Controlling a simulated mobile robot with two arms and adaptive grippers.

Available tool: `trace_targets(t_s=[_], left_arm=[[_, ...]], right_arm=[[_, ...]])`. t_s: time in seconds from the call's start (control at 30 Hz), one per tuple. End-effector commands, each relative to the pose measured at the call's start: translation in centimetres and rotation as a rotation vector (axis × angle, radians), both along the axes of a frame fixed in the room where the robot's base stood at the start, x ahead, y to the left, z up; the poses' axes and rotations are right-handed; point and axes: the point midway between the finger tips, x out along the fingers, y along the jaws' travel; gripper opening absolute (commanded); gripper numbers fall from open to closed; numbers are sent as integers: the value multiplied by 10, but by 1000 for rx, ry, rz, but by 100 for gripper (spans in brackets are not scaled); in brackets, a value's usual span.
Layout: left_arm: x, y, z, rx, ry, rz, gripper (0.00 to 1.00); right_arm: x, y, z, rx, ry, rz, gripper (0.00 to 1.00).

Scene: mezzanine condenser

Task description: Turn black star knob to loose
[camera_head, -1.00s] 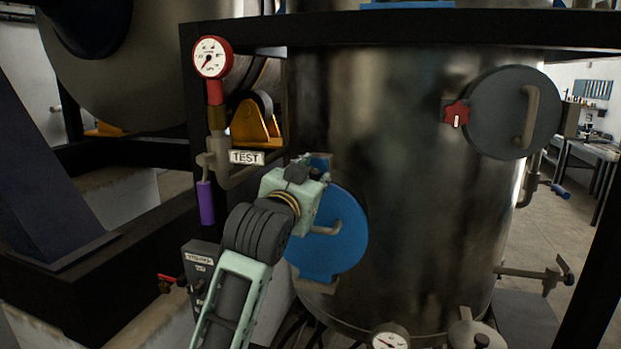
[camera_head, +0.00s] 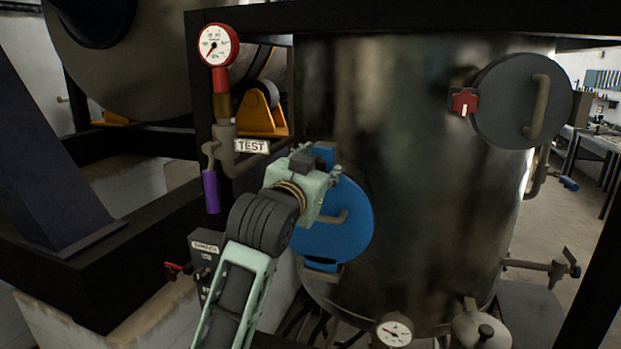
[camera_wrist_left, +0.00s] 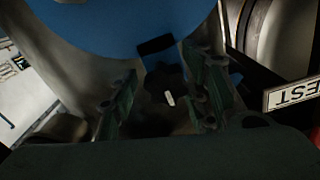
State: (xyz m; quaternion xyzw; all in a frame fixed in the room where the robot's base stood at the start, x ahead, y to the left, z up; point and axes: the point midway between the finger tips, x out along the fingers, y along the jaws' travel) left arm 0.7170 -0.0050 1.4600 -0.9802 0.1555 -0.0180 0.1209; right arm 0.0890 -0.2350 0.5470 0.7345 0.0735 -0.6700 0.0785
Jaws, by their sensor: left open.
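The black star knob (camera_wrist_left: 163,84) with a white mark sits at the edge of the blue round hatch cover (camera_wrist_left: 125,22) in the left wrist view. My left gripper (camera_wrist_left: 161,72) is open, with one finger on each side of the knob. I cannot tell whether the fingers touch it. In the head view my left gripper (camera_head: 333,178) is at the upper left edge of the blue hatch cover (camera_head: 350,238) and hides the knob. My right gripper does not show.
A grey hatch (camera_head: 507,105) with a red knob (camera_head: 464,102) is on the right of the steel tank (camera_head: 430,200). A gauge (camera_head: 216,45), a TEST sign (camera_head: 252,146) and a purple handle (camera_head: 211,191) stand left of my arm. A black frame (camera_head: 400,20) crosses above.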

Motion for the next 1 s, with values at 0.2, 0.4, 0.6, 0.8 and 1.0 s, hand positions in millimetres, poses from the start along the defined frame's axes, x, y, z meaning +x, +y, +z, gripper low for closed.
trace_targets(t_s=[0.2, 0.4, 0.6, 0.8, 1.0], left_arm=[[-37, 11, 0, -1, -2, -1, 43], [-75, 22, -1, 1, -1, -2, 43], [-99, 29, -1, 1, 2, -3, 43], [-105, 31, -2, 1, 4, -3, 43], [-105, 31, -2, 1, 3, -2, 43]], right_arm=[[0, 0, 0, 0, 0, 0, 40], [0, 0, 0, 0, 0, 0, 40], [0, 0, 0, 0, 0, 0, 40], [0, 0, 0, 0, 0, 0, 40], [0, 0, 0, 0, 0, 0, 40]])
